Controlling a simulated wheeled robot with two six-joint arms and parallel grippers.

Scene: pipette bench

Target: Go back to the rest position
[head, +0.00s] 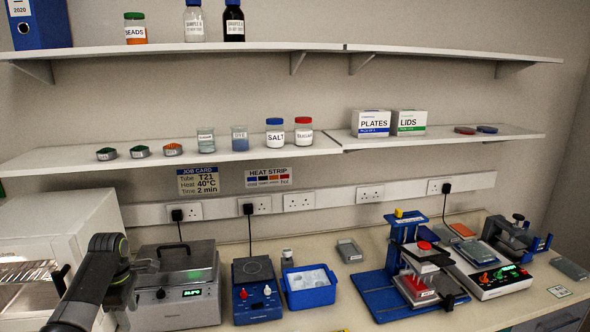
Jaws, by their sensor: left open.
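My left arm comes in from the lower left, and my left gripper (128,272) is at its end, in front of the left side of the grey heated bath (190,290). The gripper is open. Its fingers are small and partly hidden by my own dark wrist, and I see nothing held between them. I cannot tell whether it touches the bath. My right gripper is not in view.
A white box-shaped machine (60,235) stands left. Right of the bath are a blue hotplate (256,290), a blue ice tub (309,288), a blue press stand (408,265) and a white scale-like device (490,275). Shelves (230,158) hang above.

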